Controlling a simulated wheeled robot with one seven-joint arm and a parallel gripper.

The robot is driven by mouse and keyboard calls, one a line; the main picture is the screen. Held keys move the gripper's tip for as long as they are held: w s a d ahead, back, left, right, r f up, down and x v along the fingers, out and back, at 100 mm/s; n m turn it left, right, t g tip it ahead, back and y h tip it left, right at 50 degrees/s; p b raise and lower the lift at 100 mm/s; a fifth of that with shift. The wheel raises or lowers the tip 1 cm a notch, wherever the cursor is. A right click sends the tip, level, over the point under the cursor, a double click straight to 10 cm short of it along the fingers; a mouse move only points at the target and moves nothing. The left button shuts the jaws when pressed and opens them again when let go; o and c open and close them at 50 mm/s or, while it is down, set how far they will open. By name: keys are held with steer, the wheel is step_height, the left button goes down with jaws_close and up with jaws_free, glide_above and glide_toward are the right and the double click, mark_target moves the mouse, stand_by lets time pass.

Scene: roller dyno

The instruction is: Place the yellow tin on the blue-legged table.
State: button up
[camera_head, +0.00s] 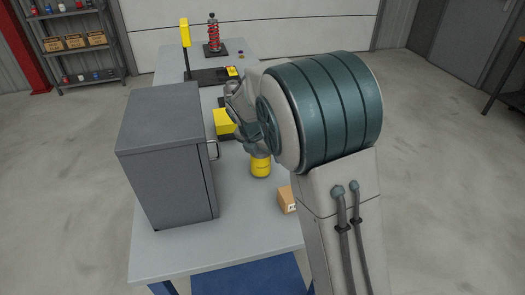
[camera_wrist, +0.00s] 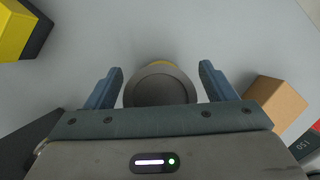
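The yellow tin (camera_head: 260,167) stands upright on a pale grey tabletop (camera_head: 185,247), right of a grey cabinet. Blue legs (camera_head: 165,287) and a blue lower panel show below this table's front edge. In the wrist view the tin's round grey lid (camera_wrist: 160,88) lies between my two fingers, with a little yellow showing behind it. My gripper (camera_wrist: 163,72) is open, one finger on each side of the tin, with small gaps visible. In the head view my gripper is above the tin and mostly hidden by my arm.
The grey cabinet (camera_head: 165,160) fills the table's left side. A small cardboard box (camera_head: 287,200) is right of the tin. A yellow and black object (camera_head: 223,122) is behind it. Farther back are a yellow post (camera_head: 185,32) and a red spring (camera_head: 214,35). The front tabletop is clear.

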steer(key=shift+r, duration=0.1)
steer(key=v, duration=1.2)
steer(key=s+d+f+m, duration=0.1)
steer(key=s+d+m, duration=0.3)
steer(key=s+m, duration=0.4)
steer(key=s+d+f+m+y, duration=0.1)
steer(key=s+d+f+m, duration=0.1)
steer(key=s+d+m, duration=0.3)
steer(key=s+d+f+m+g+y, duration=0.1)
steer(key=s+d+m, duration=0.3)
steer(key=s+m, duration=0.7)
steer(key=m, duration=0.5)
steer(key=shift+d+f+p, duration=0.3)
steer(key=shift+f+p, duration=0.05)
steer(key=shift+f, duration=0.05)
steer(key=shift+r, duration=0.1)
